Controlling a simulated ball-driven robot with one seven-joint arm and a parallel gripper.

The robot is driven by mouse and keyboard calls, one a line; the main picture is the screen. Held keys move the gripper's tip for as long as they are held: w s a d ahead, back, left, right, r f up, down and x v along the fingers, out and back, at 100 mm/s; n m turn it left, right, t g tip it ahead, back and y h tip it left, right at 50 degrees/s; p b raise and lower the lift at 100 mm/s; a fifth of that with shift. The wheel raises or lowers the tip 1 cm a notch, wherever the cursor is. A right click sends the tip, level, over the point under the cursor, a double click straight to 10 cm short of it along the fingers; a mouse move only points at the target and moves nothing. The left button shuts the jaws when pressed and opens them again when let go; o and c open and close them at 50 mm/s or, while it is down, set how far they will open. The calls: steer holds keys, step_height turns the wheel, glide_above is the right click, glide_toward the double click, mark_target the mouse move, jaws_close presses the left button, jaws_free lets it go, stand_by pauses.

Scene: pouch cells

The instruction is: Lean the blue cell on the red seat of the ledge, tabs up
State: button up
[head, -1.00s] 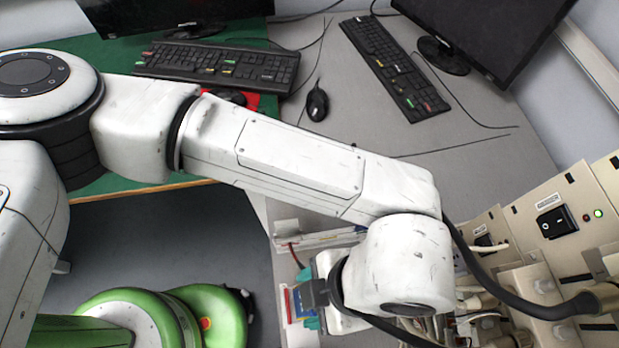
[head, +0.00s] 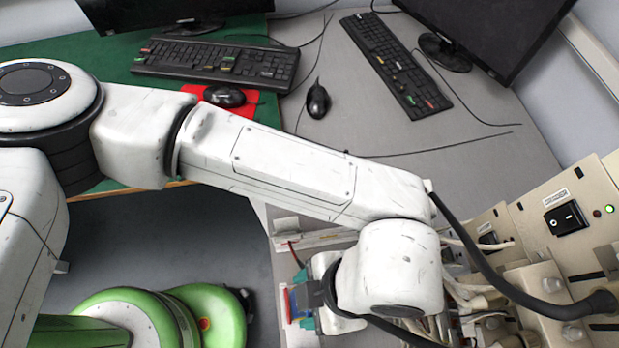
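My gripper (head: 318,292) is at the lower middle of the head view, under my white wrist, and is seen from above. Teal parts show at its left side, but I cannot make out its fingertips or whether they are apart. A blue patch (head: 298,302), probably the blue cell, shows right beside the gripper's left edge. A thin red strip (head: 286,304) lies along its left side; I cannot tell whether this is the red seat. The ledge cannot be made out clearly, and the cell's tabs are not discernible. I cannot tell whether the cell is held.
Beige equipment with a black switch (head: 566,218) and cables stands close at right. A grey desk holds a keyboard (head: 395,65) and a mouse (head: 317,101). Another mouse (head: 225,96) lies on a red pad (head: 262,103). A green-topped desk (head: 120,62) is at left.

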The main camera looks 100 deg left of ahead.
steer(key=shift+s+d+f, duration=0.1)
steer(key=shift+s+f, duration=0.1)
steer(key=shift+f, duration=0.5)
steer(key=o, duration=1)
steer(key=shift+o, duration=0.2)
steer(key=shift+r, duration=0.15)
steer(key=s+p+v, duration=0.1)
steer(key=p+v, duration=0.8)
steer(key=v, duration=0.2)
steer(key=shift+s+d+r, duration=0.15)
steer(key=shift+d+r, duration=0.1)
steer(key=shift+d, duration=0.05)
stand_by(0.4)
stand_by(0.4)
